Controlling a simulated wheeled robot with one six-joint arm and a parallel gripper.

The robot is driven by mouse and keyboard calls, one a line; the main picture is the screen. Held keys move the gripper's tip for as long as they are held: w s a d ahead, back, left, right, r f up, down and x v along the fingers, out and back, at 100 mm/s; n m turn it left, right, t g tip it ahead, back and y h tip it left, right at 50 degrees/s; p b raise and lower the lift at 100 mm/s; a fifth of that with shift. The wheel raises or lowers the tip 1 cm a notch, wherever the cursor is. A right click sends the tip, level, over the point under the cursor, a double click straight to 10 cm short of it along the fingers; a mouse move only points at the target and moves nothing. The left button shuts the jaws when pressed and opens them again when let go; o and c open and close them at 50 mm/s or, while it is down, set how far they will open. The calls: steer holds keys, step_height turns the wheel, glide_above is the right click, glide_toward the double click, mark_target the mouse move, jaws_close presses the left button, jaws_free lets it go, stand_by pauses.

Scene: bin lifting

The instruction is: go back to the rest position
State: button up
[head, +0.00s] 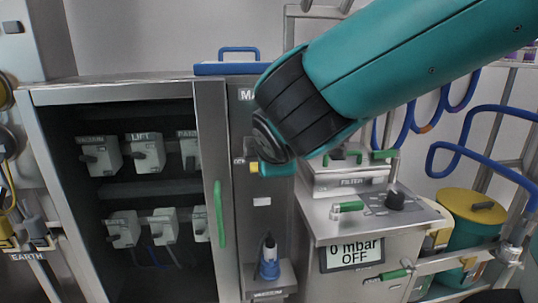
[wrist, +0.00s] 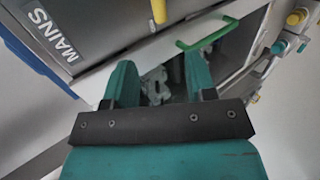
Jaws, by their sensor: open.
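My gripper (head: 274,167) shows at the end of my teal arm in the head view, in front of the grey MAINS panel (head: 261,226). Its fingers are mostly hidden there by the wrist. In the wrist view my gripper (wrist: 160,78) has its two teal fingers spread apart, with nothing held between them. A yellow handle (wrist: 159,11) on the MAINS panel lies just beyond the fingers. In the head view a yellow piece (head: 254,168) shows right beside the gripper tip; I cannot tell whether they touch.
Left, an open cabinet (head: 69,97) holds several grey switches. Its door edge has a green handle (head: 219,213), also seen in the wrist view (wrist: 205,34). Right stand a grey unit reading "0 mbar OFF" (head: 352,254), blue hoses (head: 455,147) and a yellow-lidded teal bin (head: 472,245).

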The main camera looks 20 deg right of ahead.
stand_by(0.3)
steer(key=s+a+f+m+g+y+p, duration=0.1)
steer(key=s+a+m+g+y, duration=0.1)
steer(key=s, duration=0.5)
steer(key=s+a+m+g+y+p, duration=0.1)
steer(key=s+a+m+g+y, duration=0.1)
steer(key=s+g, duration=0.3)
steer(key=s+a+f+m+g+y+p, duration=0.1)
steer(key=s+a+m+g+y, duration=0.1)
steer(key=s, duration=0.7)
steer(key=shift+s+f+m+g+y, duration=0.4)
steer(key=shift+m+g+y, duration=0.2)
steer(key=shift+m+g, duration=0.35)
steer(key=shift+a, duration=0.1)
steer(key=shift+c, duration=0.2)
